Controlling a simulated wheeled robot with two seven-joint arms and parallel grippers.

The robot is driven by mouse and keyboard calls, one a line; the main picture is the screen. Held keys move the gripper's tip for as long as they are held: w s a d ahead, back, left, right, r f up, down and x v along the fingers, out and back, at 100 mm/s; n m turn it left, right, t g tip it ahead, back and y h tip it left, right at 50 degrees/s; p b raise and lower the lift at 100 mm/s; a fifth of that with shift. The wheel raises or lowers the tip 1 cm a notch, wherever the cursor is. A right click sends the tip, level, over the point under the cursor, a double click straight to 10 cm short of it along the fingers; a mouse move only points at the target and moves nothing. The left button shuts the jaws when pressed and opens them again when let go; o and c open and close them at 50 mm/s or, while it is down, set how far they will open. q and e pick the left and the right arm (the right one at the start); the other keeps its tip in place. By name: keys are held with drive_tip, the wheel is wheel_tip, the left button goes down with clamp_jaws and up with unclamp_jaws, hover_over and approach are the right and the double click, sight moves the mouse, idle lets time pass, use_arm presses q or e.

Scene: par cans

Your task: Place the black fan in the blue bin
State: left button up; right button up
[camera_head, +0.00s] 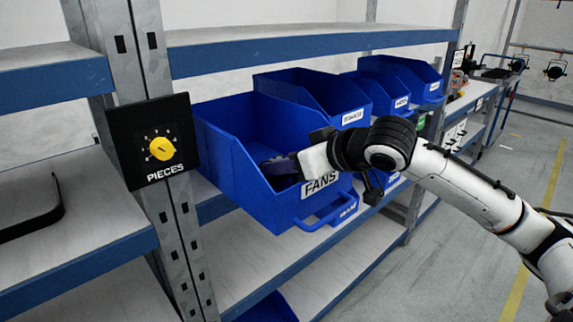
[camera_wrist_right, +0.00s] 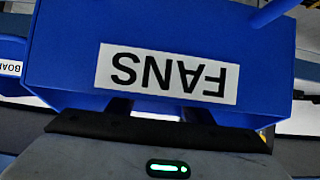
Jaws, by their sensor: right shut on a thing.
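The blue bin (camera_head: 240,175) labelled FANS stands on the middle shelf, its open top facing up and forward. My right gripper (camera_head: 290,163) comes in from the right and reaches over the front lip into this bin. It is shut on a dark thing (camera_head: 272,163), which seems to be the black fan; it is mostly hidden by the gripper and the bin wall. In the right wrist view the bin's front with the FANS label (camera_wrist_right: 168,75) fills the picture, and hides the fingertips and what they hold. My left gripper is not in view.
More labelled blue bins (camera_head: 310,92) stand in a row behind the FANS bin. A metal post with a black PIECES panel (camera_head: 155,140) is close to its left. A blue-edged shelf (camera_head: 310,45) runs above the bins. Aisle floor (camera_head: 540,150) is clear at the right.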

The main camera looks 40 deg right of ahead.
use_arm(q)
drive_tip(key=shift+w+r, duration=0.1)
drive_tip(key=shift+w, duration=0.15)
use_arm(e)
drive_tip(key=shift+f, duration=0.3)
drive_tip(key=o, duration=1)
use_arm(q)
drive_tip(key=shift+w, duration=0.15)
use_arm(e)
drive_tip(key=shift+o, duration=0.2)
